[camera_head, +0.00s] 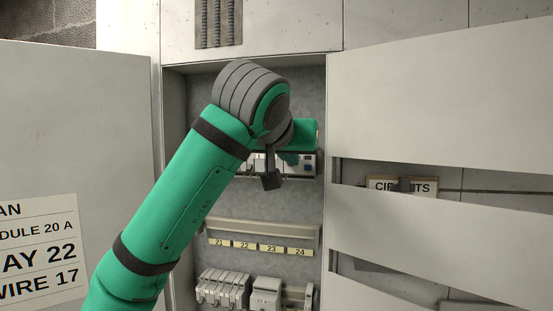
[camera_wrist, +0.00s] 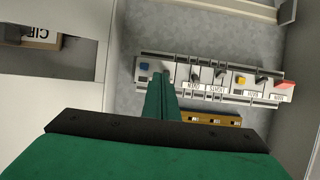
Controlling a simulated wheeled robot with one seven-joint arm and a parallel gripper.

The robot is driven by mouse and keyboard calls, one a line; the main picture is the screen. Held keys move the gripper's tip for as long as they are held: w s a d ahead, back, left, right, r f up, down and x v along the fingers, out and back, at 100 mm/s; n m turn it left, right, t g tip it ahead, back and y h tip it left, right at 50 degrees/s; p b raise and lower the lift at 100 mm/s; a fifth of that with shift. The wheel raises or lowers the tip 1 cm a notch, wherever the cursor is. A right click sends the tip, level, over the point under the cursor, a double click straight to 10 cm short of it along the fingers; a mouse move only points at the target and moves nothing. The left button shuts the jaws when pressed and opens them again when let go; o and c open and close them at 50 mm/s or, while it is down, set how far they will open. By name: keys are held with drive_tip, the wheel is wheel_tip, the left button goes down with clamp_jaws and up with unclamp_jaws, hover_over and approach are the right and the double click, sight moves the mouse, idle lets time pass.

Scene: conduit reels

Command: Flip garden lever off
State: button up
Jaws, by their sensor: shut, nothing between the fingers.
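A row of breaker modules (camera_wrist: 210,82) sits on a rail in the wrist view, with small dark levers (camera_wrist: 220,74), a blue button, a yellow button and a red part. Their labels are too small and turned to read, so I cannot tell which lever is the garden one. The row also shows in the head view (camera_head: 306,167), partly behind my arm. My gripper (camera_wrist: 161,80) is shut and empty, its green fingers in front of the left part of the row. I cannot tell whether they touch it.
The row is inside an open grey cabinet. A door (camera_head: 70,140) stands open at left, with slotted panels (camera_head: 430,110) at right. Below are a label strip (camera_head: 260,246) numbered 21 to 24 and more modules (camera_head: 222,288). A yellow strip (camera_wrist: 212,118) lies close beside the row.

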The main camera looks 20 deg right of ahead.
drive_tip(key=shift+w+d+f+n, duration=0.15)
drive_tip(key=shift+w+d, duration=0.2)
drive_tip(key=shift+d, duration=0.15)
drive_tip(key=shift+w+d+f+n, duration=0.1)
drive_tip(key=shift+w+d+n, duration=0.05)
drive_tip(key=shift+w+d, duration=0.25)
drive_tip(key=shift+c, duration=0.2)
drive_tip(key=o, duration=0.3)
drive_tip(key=shift+v, duration=0.8)
drive_tip(key=a+f+v, duration=0.1)
drive_tip(key=v, duration=1.1)
drive_tip(key=shift+s+a, duration=0.2)
drive_tip(key=shift+f, duration=0.1)
drive_tip(key=v, duration=1.1)
